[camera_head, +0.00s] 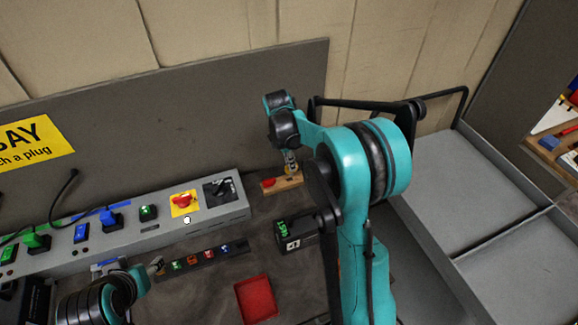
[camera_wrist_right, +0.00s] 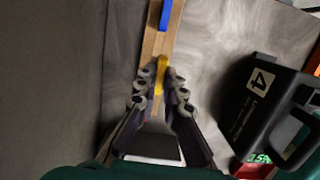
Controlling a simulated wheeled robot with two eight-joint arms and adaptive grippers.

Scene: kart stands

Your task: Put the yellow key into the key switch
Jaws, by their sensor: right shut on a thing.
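The yellow key (camera_wrist_right: 162,72) stands between the fingertips of my right gripper (camera_wrist_right: 160,88), over a wooden rack (camera_wrist_right: 152,45). My right gripper is shut on it; I cannot tell if the key is still seated in the rack. In the head view my right gripper (camera_head: 291,163) points down at the same rack (camera_head: 287,183), and the key is too small there to make out. A grey console has a black switch panel (camera_head: 219,191) at its right end, perhaps the key switch; its slot is not clear. My left gripper (camera_head: 157,266) is low at left, its fingers unclear.
Beside the black panel is a red knob on a yellow plate (camera_head: 184,203). A black battery-like box (camera_head: 296,233) marked 4 stands in front of the rack. A red tray (camera_head: 256,298) lies nearer. A grey panel wall (camera_head: 200,110) rises behind the console.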

